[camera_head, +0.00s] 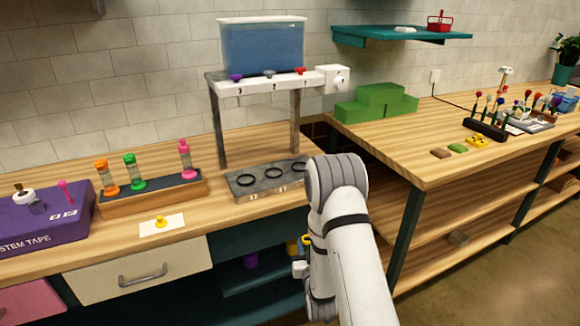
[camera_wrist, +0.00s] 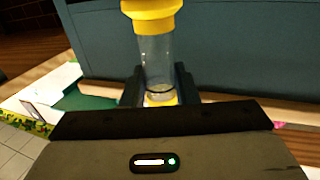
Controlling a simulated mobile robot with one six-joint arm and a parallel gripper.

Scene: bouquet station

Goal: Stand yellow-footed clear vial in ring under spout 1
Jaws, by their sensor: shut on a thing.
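My gripper (camera_wrist: 158,88) is shut on the clear vial (camera_wrist: 157,62), which has a broad yellow end at the top of the wrist view and yellow at its lower end, between the dark fingers. In the head view my gripper is mostly hidden by my arm, low in front of the bench, with a bit of yellow (camera_head: 292,247) beside it. The grey ring plate (camera_head: 235,190) lies on the bench under the dispenser, with three dark rings: left (camera_head: 245,182), middle (camera_head: 273,173) and right (camera_head: 299,165). The vial is apart from them. The spout numbers are too small to read surely.
The dispenser shelf (camera_head: 260,85) carries a blue tank (camera_head: 262,46) on two legs. A wooden rack (camera_head: 150,197) holds orange, green and pink vials. A white card (camera_head: 162,226) with a yellow piece lies in front. Green blocks (camera_head: 372,108) stand on the right bench.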

